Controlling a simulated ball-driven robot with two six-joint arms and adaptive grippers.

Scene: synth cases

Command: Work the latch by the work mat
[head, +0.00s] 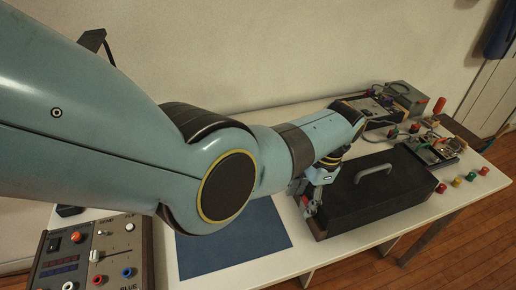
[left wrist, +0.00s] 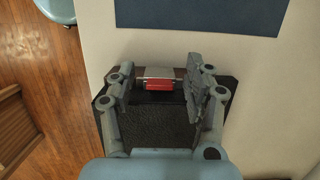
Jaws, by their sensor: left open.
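A dark case (head: 375,200) with a grey handle on its lid lies on the white table, right of the blue work mat (head: 235,245). Its latch, a red tab on a silvery plate, is at the case end facing the mat; the red tab (left wrist: 158,85) shows clearly in the left wrist view. My left gripper (head: 312,200) is at that end of the case. In the left wrist view my left gripper (left wrist: 156,80) is open, with one finger on each side of the latch and gaps to the tab. In the head view the gripper largely hides the latch. My right gripper is not in view.
A control panel with knobs (head: 90,255) stands at the front left. Electronic boxes (head: 405,98), a circuit board (head: 432,150) and several coloured knobs stand at the back right. The table's front edge runs close to the case. The mat is bare where visible.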

